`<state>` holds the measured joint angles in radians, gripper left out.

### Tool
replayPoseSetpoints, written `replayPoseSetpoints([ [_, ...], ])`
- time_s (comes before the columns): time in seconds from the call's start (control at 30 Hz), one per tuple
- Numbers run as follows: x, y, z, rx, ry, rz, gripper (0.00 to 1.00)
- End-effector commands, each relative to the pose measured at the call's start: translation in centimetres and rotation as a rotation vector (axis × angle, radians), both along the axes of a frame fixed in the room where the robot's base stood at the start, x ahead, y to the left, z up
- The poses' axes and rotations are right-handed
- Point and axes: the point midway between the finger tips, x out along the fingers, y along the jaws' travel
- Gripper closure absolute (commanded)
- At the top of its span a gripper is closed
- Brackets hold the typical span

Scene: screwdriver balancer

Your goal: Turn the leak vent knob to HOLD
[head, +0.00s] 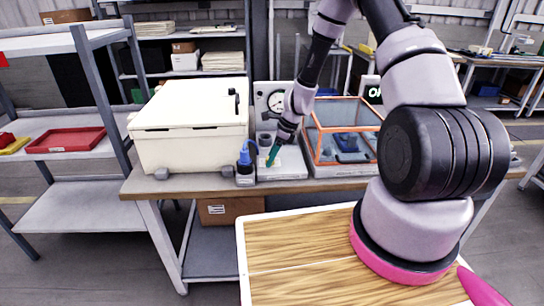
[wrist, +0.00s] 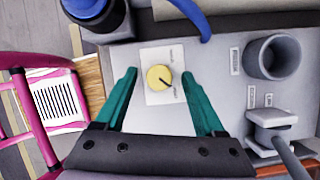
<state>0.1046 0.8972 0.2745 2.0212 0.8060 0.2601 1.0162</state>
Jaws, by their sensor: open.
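The leak vent knob (wrist: 159,77) is a small round yellow knob on a white label plate (wrist: 152,55) on the grey panel (wrist: 225,75). A dark pointer mark on it points toward the lower right. The small print on the plate is too blurred to read. My gripper (wrist: 158,75) has teal fingers, open, one on each side of the knob with a gap on both sides. In the head view my gripper (head: 273,155) hangs low over the grey unit on the bench, and the knob cannot be made out there.
A blue-capped bottle (head: 245,162) stands just left of my gripper; its blue cap shows in the wrist view (wrist: 85,8). A grey cup (wrist: 272,57) and a clamp-like fitting (wrist: 270,118) are to the right. A cream chest (head: 190,130) and an orange-framed clear case (head: 340,125) flank the unit.

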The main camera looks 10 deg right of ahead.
Motion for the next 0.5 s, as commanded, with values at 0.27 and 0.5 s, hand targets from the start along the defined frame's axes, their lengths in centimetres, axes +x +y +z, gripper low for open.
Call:
replayPoseSetpoints([
  [0.27,-0.01,-0.03,0.02,0.000,0.000,0.000,0.71],
  [0.5,0.00,-0.04,0.03,-0.001,0.000,0.002,1.00],
])
